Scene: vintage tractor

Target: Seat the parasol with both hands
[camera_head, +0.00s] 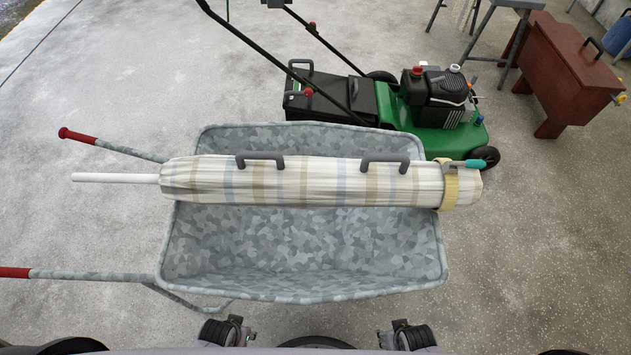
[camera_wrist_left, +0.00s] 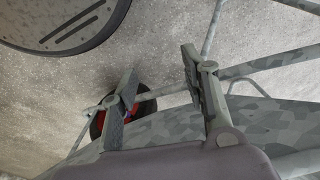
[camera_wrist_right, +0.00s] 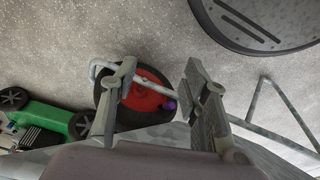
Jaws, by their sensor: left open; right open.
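The closed parasol (camera_head: 320,182), in cream, blue and tan striped cloth, lies across the top of the grey camouflage wheelbarrow (camera_head: 300,255). Its white pole (camera_head: 115,178) sticks out to the left. Two dark grey handles, a left one (camera_head: 260,157) and a right one (camera_head: 392,160), stand on the cloth. A tan strap (camera_head: 449,188) with a teal-ended piece is at its right end. My left gripper (camera_wrist_left: 158,74) is open and empty, low beside the wheelbarrow. My right gripper (camera_wrist_right: 160,72) is also open and empty there. Both are apart from the parasol.
A green lawnmower (camera_head: 432,110) stands just behind the wheelbarrow. A reddish-brown wooden chest (camera_head: 565,75) is at the back right. The wheelbarrow's red-gripped handles (camera_head: 77,136) reach left. Its red-hubbed wheel (camera_wrist_right: 145,92) shows in the right wrist view. Concrete floor is clear at left.

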